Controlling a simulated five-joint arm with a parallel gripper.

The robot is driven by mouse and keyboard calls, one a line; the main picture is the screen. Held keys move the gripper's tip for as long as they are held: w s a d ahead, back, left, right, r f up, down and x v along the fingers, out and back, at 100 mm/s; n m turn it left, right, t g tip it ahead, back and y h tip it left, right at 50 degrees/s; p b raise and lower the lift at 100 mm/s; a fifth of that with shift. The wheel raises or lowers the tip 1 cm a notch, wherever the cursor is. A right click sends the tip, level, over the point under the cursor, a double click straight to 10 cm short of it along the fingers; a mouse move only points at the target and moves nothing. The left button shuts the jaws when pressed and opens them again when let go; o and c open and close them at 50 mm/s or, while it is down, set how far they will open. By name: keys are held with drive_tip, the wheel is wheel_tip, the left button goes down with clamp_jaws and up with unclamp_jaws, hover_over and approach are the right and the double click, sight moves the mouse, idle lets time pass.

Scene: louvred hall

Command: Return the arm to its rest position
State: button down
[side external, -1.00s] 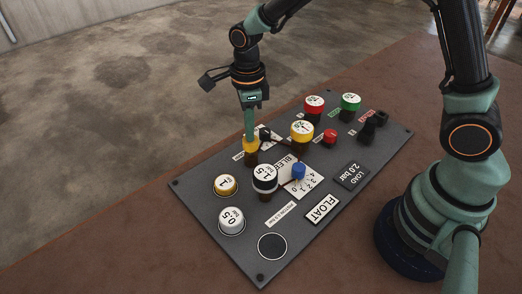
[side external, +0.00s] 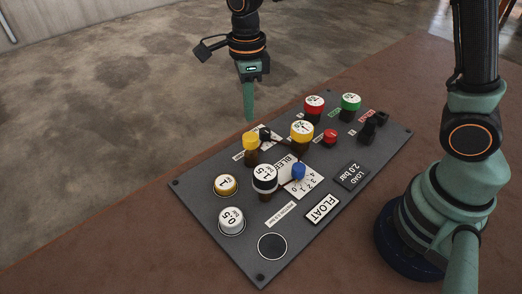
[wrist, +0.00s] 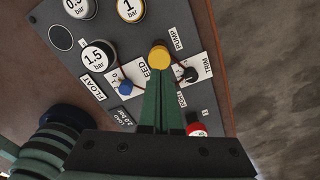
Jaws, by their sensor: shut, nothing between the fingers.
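My gripper (side external: 248,118) hangs upright in the side external view, its green fingers together and empty. Its tips are above and apart from a yellow-topped knob (side external: 251,141) on the grey control panel (side external: 195,193). In the wrist view my gripper (wrist: 161,76) points at the panel (wrist: 50,17), and the yellow knob (wrist: 159,55) shows just past the fingertips. The upper part of my arm leaves the top of the side external view.
The panel carries several weights: red (side external: 314,103), green (side external: 350,102), yellow (side external: 302,131), white 1.5 bar (side external: 265,178) and white 0.5 bar (side external: 231,219). A blue knob (side external: 298,171) and red button (side external: 330,136) stand among them. Open space lies above the panel.

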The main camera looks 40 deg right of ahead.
drive_tip(key=shift+s+d+r+n, duration=0.1)
drive_tip(key=shift+d+r+n, duration=0.05)
drive_tip(key=shift+r+n, duration=0.15)
drive_tip(key=s+d+r+n+t, duration=0.2)
drive_tip(key=s+d+r+n, duration=0.2)
drive_tip(key=n, duration=0.7)
drive_tip(key=s+d+r+n+t, duration=0.3)
drive_tip(key=s+d+r+n, duration=0.2)
drive_tip(key=n, duration=0.6)
drive_tip(key=shift+s+d+r+n+t, duration=0.15)
drive_tip(key=shift+s+d+n+t, duration=0.2)
drive_tip(key=shift+s+d, duration=0.45)
drive_tip(key=shift+s+a, duration=0.1)
